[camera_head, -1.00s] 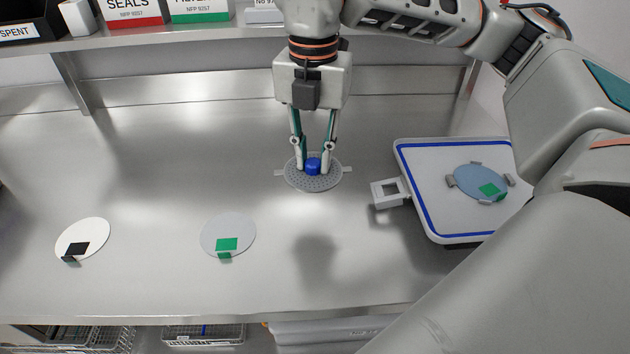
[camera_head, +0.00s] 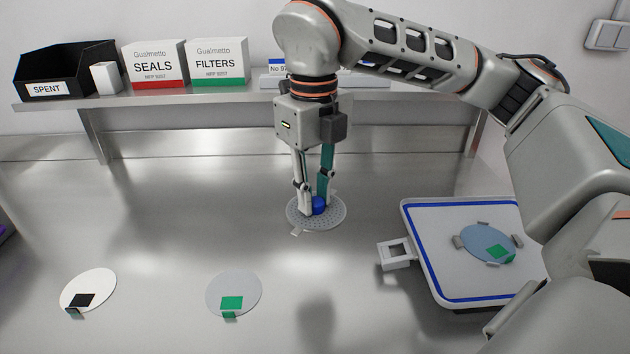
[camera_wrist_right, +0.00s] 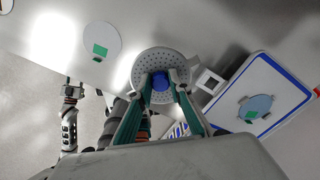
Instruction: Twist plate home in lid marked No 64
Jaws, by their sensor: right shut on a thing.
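My right gripper (camera_head: 312,206) is shut on the blue knob (camera_head: 319,205) of a round, grey perforated plate (camera_head: 330,221). One narrow tab of the plate points toward the front; another shows at the back right. Whether the plate touches the bench cannot be told. The plate also shows between the fingers in the right wrist view (camera_wrist_right: 160,58). To the right lies a white, tray-like lid (camera_head: 428,227) with a blue edge band and a square handle. A blue-grey disc (camera_head: 484,238) with a green tab sits among grey clips in it. I see no No 64 mark.
A white disc (camera_head: 95,281) with a black tab and a grey disc (camera_head: 245,287) with a green tab lie on the steel bench (camera_head: 150,215). The back shelf holds a black SPENT bin (camera_head: 85,62), a SEALS box (camera_head: 153,62), and a FILTERS box (camera_head: 218,62).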

